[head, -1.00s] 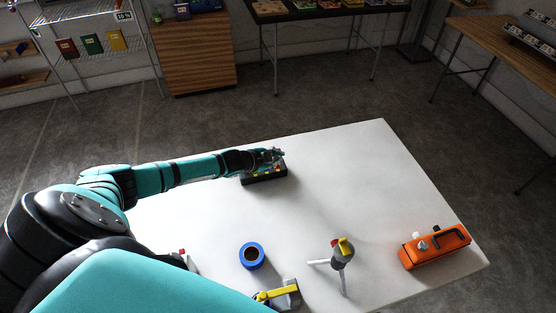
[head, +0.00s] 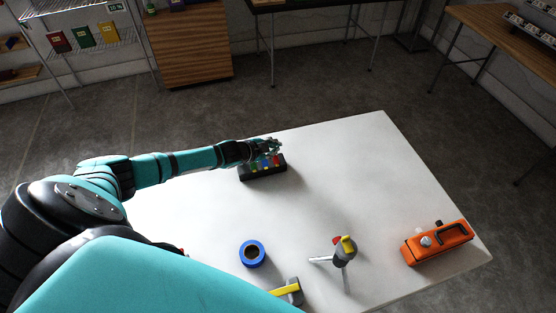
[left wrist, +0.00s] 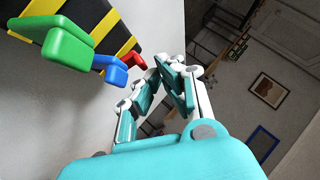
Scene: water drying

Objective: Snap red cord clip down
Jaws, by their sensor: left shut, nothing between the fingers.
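A black block (head: 264,174) with a row of coloured clips lies toward the far side of the white table. The red clip (head: 277,160) is at its right end. In the left wrist view the red clip (left wrist: 133,62) shows beyond a blue clip (left wrist: 110,72) and a green clip (left wrist: 68,48), on a black and yellow striped body. My left gripper (head: 273,146) is just behind and above the block. In the wrist view its fingers (left wrist: 166,66) come together, empty, to the right of the red clip and apart from it. My right gripper is out of view.
The white table (head: 350,170) carries a blue ring (head: 252,254), a grey and yellow part (head: 287,291), a grey tool with red and yellow parts (head: 345,249), and an orange case (head: 438,243). The table's middle is clear. Its far edge lies just beyond the block.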

